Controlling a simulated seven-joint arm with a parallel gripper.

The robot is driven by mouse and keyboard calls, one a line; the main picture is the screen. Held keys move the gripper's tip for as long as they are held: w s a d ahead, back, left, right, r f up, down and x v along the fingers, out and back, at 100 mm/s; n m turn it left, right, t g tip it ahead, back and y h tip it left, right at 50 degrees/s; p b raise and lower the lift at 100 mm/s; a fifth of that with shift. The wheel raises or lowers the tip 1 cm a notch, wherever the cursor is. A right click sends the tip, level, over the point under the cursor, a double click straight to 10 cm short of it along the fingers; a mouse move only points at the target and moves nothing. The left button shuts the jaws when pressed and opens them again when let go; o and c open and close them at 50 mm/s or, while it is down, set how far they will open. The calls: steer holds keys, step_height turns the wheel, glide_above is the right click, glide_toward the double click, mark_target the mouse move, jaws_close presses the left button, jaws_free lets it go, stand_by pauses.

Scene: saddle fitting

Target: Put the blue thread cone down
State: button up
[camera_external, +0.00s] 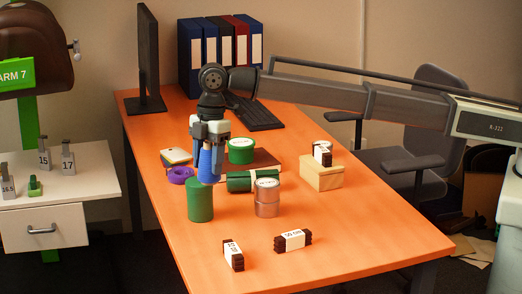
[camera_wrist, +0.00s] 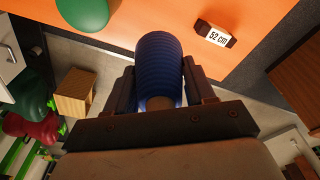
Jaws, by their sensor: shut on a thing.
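The blue thread cone (camera_external: 207,164) is upright in my gripper (camera_external: 209,146), low over the orange table (camera_external: 370,232). In the wrist view the ridged blue cone (camera_wrist: 158,62) sits between the two dark fingers of my gripper (camera_wrist: 158,84), which are shut on it. In the external view the cone's lower end overlaps the top of a green cylinder (camera_external: 200,203). A rounded green thing (camera_wrist: 82,12) lies apart from the cone in the wrist view. The external view does not settle whether the cone touches anything below.
Near the cone are a purple ring (camera_external: 180,175), a green roll (camera_external: 240,182), a silver tin (camera_external: 267,200), a green tub (camera_external: 241,150) and a tan box (camera_external: 322,175). Two dark labelled bundles (camera_external: 233,256) (camera_external: 293,240) lie in front. The table's right front is clear.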

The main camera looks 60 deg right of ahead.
steer(key=w+d, duration=0.2)
steer(key=d, duration=0.3)
steer(key=w+d+m, duration=0.1)
steer(key=w+d, duration=0.1)
steer(key=d, duration=0.3)
steer(key=w+d+m, duration=0.1)
steer(key=w+d, duration=0.2)
steer(key=d, duration=0.2)
steer(key=shift+f, duration=0.15)
steer(key=w+d+m+t, duration=0.1)
steer(key=w+d+m, duration=0.15)
steer(key=d, duration=2.15)
steer(key=w+d+m, duration=0.2)
steer(key=d+m, duration=0.2)
steer(key=d, duration=1.9)
steer(key=shift+h, duration=0.3)
steer(key=f, duration=0.4)
steer(key=shift+w+d, duration=0.15)
steer(key=shift+d, duration=0.05)
steer(key=shift+f, duration=5.5)
steer(key=o, duration=1.1)
steer(key=shift+f, duration=0.15)
